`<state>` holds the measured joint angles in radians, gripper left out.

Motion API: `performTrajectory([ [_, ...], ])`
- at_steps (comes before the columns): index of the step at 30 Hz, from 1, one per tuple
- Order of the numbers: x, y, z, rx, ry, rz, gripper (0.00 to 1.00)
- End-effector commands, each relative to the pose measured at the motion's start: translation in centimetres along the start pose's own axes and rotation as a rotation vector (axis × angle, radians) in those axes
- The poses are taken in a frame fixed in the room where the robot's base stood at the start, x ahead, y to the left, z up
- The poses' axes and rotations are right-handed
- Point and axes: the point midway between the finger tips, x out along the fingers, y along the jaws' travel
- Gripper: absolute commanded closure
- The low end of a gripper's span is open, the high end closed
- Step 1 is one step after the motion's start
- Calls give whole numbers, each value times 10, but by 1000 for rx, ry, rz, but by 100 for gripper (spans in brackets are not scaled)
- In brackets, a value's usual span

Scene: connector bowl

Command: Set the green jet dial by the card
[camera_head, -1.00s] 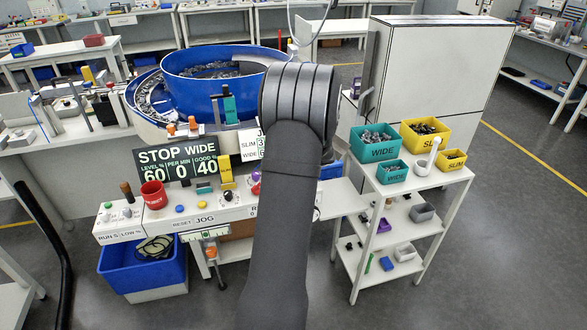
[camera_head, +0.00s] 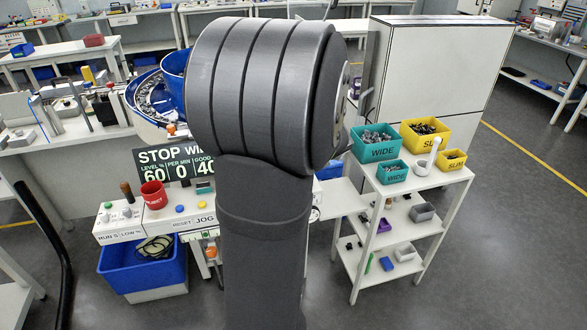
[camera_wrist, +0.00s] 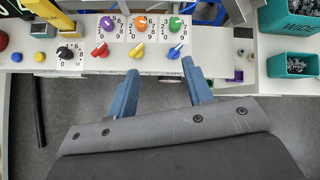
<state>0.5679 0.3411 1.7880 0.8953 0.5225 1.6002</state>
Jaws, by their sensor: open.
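In the wrist view the green dial (camera_wrist: 175,24) sits on the white panel, at the right end of a row with an orange dial (camera_wrist: 140,24) and a purple dial (camera_wrist: 107,23). Numbers ring each dial; I cannot read the green dial's setting for certain. My gripper (camera_wrist: 160,66) is open and empty, its two blue fingers apart below the row, with the right fingertip nearest the green dial's side. In the head view my arm hides the gripper, the dials and the card.
Red, yellow and blue small levers (camera_wrist: 138,50) lie just below the dials. A black dial (camera_wrist: 65,53) and a yellow upright part (camera_wrist: 50,12) are at left. Teal bins (camera_wrist: 292,65) stand at right. A display (camera_head: 165,165) is partly covered by my arm.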

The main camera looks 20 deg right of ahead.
Motion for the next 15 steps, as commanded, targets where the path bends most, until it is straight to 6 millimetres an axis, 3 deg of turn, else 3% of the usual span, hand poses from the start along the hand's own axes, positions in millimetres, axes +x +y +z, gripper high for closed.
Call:
performTrajectory([
  [15, -63, 57, -8, -503, 37, 44, 54],
])
